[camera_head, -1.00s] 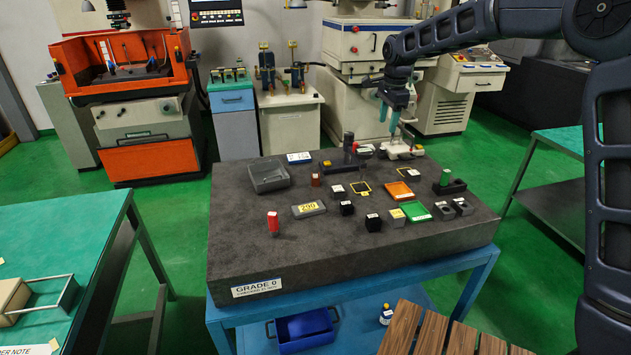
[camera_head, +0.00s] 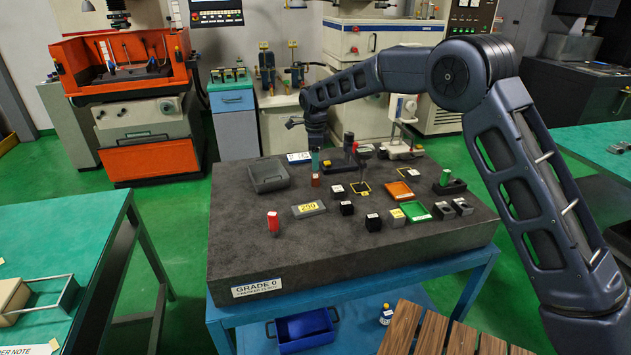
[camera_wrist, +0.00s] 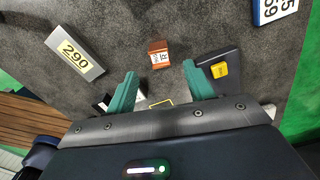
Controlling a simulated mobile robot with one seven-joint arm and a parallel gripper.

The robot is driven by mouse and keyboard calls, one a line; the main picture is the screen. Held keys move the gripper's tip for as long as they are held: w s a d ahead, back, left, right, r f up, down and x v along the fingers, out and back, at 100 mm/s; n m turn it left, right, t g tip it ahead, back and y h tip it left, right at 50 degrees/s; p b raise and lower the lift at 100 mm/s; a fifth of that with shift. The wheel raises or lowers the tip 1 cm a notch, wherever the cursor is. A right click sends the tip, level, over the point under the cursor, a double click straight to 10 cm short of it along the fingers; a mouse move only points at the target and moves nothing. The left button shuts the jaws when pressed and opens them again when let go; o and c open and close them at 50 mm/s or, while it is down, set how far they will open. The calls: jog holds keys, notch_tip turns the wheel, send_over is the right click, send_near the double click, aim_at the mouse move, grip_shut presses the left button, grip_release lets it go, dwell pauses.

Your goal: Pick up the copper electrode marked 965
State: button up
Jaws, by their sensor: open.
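A small copper-brown block (camera_head: 315,181) stands on the dark granite plate (camera_head: 240,250), left of its middle. In the wrist view the copper block (camera_wrist: 160,57) carries a white label whose marking I cannot read surely. My gripper (camera_head: 315,163) points down just behind and above the block in the head view. In the wrist view my gripper (camera_wrist: 160,71) has its two teal fingers apart, with nothing between them. The block shows just beyond the fingertips, roughly centred between them.
A grey plate labelled 290 (camera_wrist: 74,53) lies to the block's left. A dark holder with a yellow tag (camera_wrist: 205,68) is close on the right. A blue-edged white numbered piece (camera_wrist: 272,10) lies farther off. A grey tray (camera_head: 269,176) and a red-topped piece (camera_head: 273,222) stand nearby.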

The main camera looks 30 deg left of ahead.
aim_at(316, 176)
jog(key=shift+f, duration=3.9)
grip_shut()
